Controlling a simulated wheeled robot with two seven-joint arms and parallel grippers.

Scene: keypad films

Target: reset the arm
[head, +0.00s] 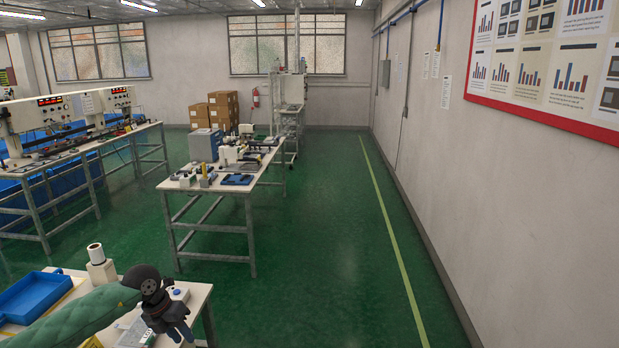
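My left arm (85,312), in a green sleeve, comes in from the lower left over the near white table. Its dark wrist ends in my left gripper (180,331), which points down and to the right near the table's right edge. The fingers are small and dark, and I cannot tell whether they are apart or whether anything is between them. My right gripper is not in view.
The near table (196,297) holds a blue tray (35,296) and a white roll (97,254). Farther back stands a cluttered workbench (212,254). The green floor (330,250) is open along the right wall (520,200).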

